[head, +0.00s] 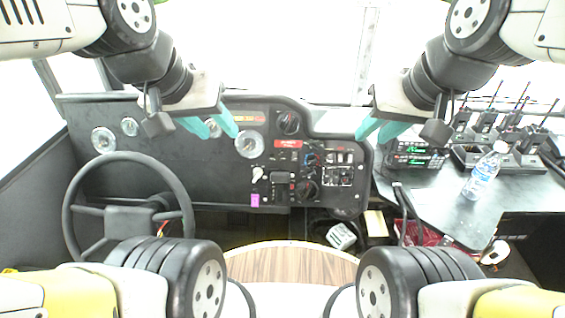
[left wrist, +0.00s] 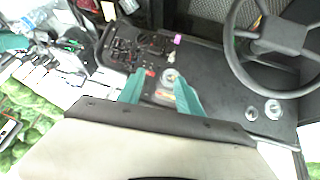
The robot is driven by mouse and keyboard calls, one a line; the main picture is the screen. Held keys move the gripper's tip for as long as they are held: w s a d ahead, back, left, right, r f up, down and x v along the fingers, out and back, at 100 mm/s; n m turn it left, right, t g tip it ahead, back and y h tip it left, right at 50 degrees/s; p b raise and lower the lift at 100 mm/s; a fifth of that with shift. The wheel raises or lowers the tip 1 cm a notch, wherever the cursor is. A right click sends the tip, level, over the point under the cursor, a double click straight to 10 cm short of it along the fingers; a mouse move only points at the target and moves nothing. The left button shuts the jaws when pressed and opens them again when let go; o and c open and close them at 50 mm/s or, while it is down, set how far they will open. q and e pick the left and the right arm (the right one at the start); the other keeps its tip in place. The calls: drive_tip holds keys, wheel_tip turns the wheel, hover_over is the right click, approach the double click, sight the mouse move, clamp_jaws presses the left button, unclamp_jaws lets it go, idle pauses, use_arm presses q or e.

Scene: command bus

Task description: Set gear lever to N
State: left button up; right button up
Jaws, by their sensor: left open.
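The dark control panel (head: 345,205) is ahead in the head view, with switches, a round black knob (head: 307,189), a white-topped control (head: 257,174) and a small black box-like unit (head: 283,182). I cannot tell which control is the gear lever; no N marking is legible. My left gripper (head: 212,126) is open and empty in front of the dashboard's upper edge, apart from the controls. In the left wrist view its teal fingers (left wrist: 160,82) are spread, with the panel beyond. My right gripper (head: 373,130) is open and empty at the panel's upper right.
The steering wheel (head: 128,205) stands at the left. A dark side table (head: 440,205) at the right holds a water bottle (head: 484,172), a radio unit (head: 418,155) and several handheld radios. A round wood-topped surface (head: 290,262) lies in front, between my arms.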

use_arm(q)
drive_tip(key=o, duration=0.3)
drive_tip(key=shift+w, duration=0.3)
drive_tip(key=o, duration=0.4)
drive_tip(key=w+d+f+g, duration=0.1)
drive_tip(key=w+f+g, duration=0.1)
drive_tip(key=w, duration=0.7)
drive_tip(key=shift+d+f+y, duration=0.25)
drive_tip(key=shift+y, duration=0.05)
drive_tip(key=g+y, duration=0.2)
drive_tip(key=g, duration=0.2)
hover_over(280, 173)
drive_tip(key=shift+n, duration=0.3)
wheel_tip(280, 173, down, 24)
drive_tip(key=shift+r, duration=0.1)
drive_tip(key=shift+f, duration=4.05)
clamp_jaws()
